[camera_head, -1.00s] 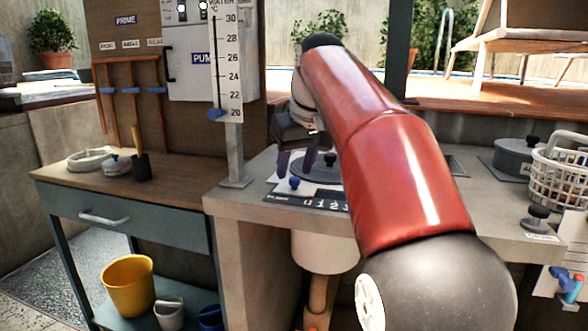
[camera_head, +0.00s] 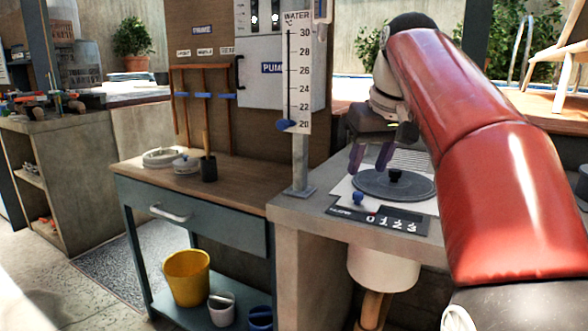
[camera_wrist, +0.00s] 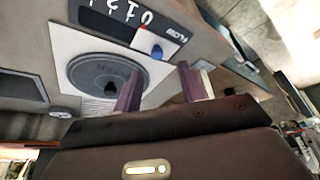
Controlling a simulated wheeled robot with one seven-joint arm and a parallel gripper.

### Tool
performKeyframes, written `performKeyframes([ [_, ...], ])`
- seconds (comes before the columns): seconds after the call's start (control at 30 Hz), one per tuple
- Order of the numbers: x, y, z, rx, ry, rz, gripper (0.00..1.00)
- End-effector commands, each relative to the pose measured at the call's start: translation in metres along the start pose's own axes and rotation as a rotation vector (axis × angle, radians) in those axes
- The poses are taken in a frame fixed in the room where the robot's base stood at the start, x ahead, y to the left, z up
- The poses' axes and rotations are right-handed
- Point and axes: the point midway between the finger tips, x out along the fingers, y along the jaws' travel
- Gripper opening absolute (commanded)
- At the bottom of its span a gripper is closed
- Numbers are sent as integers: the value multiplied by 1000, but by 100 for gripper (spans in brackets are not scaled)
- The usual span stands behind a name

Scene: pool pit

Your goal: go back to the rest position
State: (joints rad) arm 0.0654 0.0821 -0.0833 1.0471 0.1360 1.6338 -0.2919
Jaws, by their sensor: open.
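My gripper (camera_head: 371,158) is open and empty, with its two purple fingers apart. It hangs above the grey counter (camera_head: 290,212), just left of a round grey lid (camera_head: 395,184) with a black knob. In the wrist view my gripper (camera_wrist: 165,85) has its fingers over the white panel, and the lid (camera_wrist: 90,75) lies beyond the left finger. A blue knob (camera_head: 358,198) stands by the black FLOW scale (camera_head: 385,220), which is marked with numbers. My red arm covers the right part of the counter.
A water temperature gauge (camera_head: 297,80) on a post (camera_head: 300,165) stands left of my gripper. A lower wooden bench (camera_head: 235,178) holds a coiled white item (camera_head: 163,157) and a dark cup (camera_head: 208,169). A yellow bucket (camera_head: 187,278) sits below. Open floor (camera_head: 60,285) lies at left.

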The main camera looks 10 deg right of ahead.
Motion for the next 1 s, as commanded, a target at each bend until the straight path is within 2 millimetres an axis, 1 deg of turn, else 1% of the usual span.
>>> performKeyframes([
  [0.07, 2, -6, 17, 17, 7, 2, 41],
  [0.13, 8, -13, 37, 36, 14, 5, 41],
  [0.27, 27, -26, 83, 75, 33, 18, 41],
  [0.47, 72, -48, 165, 120, 58, 41, 41],
  [0.5, 83, -52, 183, 126, 62, 46, 41],
  [0.57, 99, -58, 209, 136, 70, 54, 41],
  [0.6, 110, -61, 226, 140, 75, 60, 41],
  [0.7, 134, -68, 260, 150, 86, 70, 41],
  [0.8, 152, -71, 285, 156, 92, 77, 41],
  [0.83, 156, -72, 290, 157, 92, 79, 41],
  [0.9, 162, -73, 297, 159, 95, 81, 41],
  [1.0, 165, -74, 301, 161, 95, 82, 41],
])
